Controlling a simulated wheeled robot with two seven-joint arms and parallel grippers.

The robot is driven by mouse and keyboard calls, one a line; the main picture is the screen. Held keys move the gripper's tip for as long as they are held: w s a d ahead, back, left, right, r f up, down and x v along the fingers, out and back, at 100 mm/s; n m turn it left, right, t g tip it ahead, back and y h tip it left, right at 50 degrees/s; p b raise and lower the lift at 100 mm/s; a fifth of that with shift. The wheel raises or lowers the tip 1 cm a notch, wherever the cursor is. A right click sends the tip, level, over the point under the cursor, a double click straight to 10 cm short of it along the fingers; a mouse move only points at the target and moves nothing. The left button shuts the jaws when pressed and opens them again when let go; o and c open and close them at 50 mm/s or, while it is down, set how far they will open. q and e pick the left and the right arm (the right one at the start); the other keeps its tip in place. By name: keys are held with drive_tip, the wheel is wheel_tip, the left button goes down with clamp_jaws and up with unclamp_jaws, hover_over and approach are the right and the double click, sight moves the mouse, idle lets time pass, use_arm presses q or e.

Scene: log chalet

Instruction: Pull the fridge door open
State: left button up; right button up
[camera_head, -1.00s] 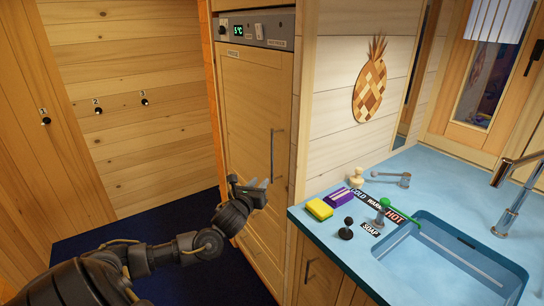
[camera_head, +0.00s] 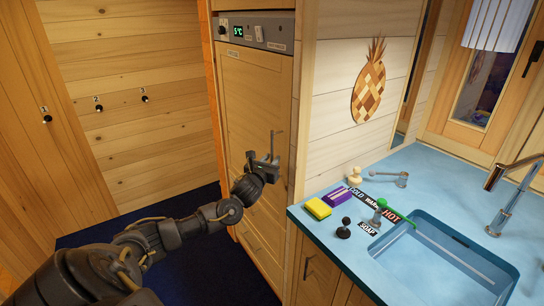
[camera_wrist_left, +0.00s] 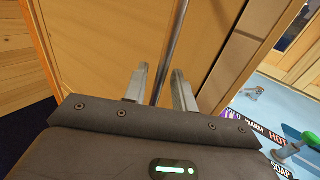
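The fridge door (camera_head: 250,105) is a tall wooden panel below a grey control strip with a green display (camera_head: 238,30). It looks closed. Its vertical metal bar handle (camera_head: 274,142) is on the door's right side. My left gripper (camera_head: 265,160) is at the lower half of the handle. In the left wrist view the handle (camera_wrist_left: 174,45) runs between the two open fingers (camera_wrist_left: 160,88), with a gap showing on either side. The gripper hides the handle's lower part in the head view. My right gripper is not in view.
Right of the fridge is a white plank wall with a pineapple decoration (camera_head: 369,82). A blue counter (camera_head: 310,222) with a sink (camera_head: 450,265), a yellow sponge (camera_head: 318,208) and a small black knob (camera_head: 345,226) juts out at the right. Dark floor (camera_head: 190,262) lies clear at left.

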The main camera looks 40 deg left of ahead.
use_arm(q)
drive_tip(key=shift+w+a, duration=0.15)
drive_tip(key=shift+w, duration=0.4)
clamp_jaws()
